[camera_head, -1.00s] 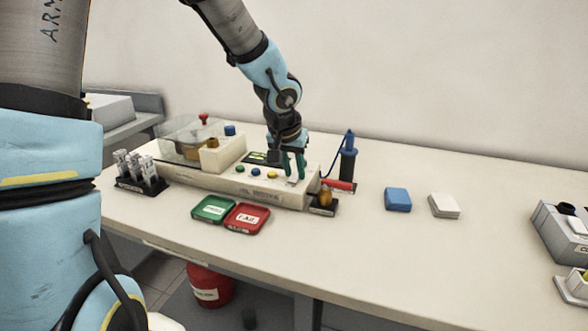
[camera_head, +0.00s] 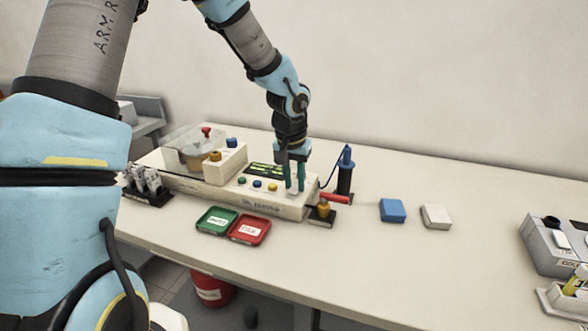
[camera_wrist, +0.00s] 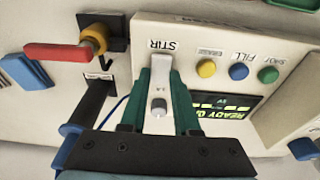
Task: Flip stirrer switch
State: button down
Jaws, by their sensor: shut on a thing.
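In the head view, my gripper (camera_head: 296,188) is upright over the same spot and hides most of the switch. The jaws are shut on the switch. I cannot tell which way the lever is set.
Yellow, blue and green buttons (camera_wrist: 239,70) and a lit display (camera_wrist: 222,106) are close by on the box. A red-handled valve (camera_wrist: 58,53) and a blue-topped tool (camera_head: 346,172) stand at its right end. Green and red trays (camera_head: 249,229) lie in front.

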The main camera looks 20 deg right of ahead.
aim_at(293, 189)
jog(key=shift+w+d+g+y+p, duration=0.1)
jog(key=shift+w+g+y+p, duration=0.05)
jog(key=shift+g+y+p, duration=0.2)
jog(key=c, duration=0.6)
grip_release()
jog(key=shift+c, duration=0.2)
jog(key=shift+r, duration=0.1)
notch_tip(293, 189, up, 11)
jog(key=b, duration=0.2)
jog(key=shift+s+a+f, duration=0.2)
jog(key=shift+s+a, duration=0.15)
jog(key=shift+s, duration=0.1)
jog(key=shift+a, duration=0.1)
jog(key=s+a+f+n, duration=0.1)
jog(key=s+a+n, duration=0.1)
jog(key=a, duration=0.8)
jog(key=s+a+f+n, duration=0.1)
jog(key=a+f+n, duration=0.1)
jog(key=a, duration=0.9)
jog(key=s+a+f+n, duration=0.2)
jog(key=a+n, duration=0.1)
jog(key=a, duration=0.7)
jog(key=shift+s+a+t, duration=0.35)
jog(key=shift+a+t, duration=0.05)
jog(key=shift+t, duration=0.05)
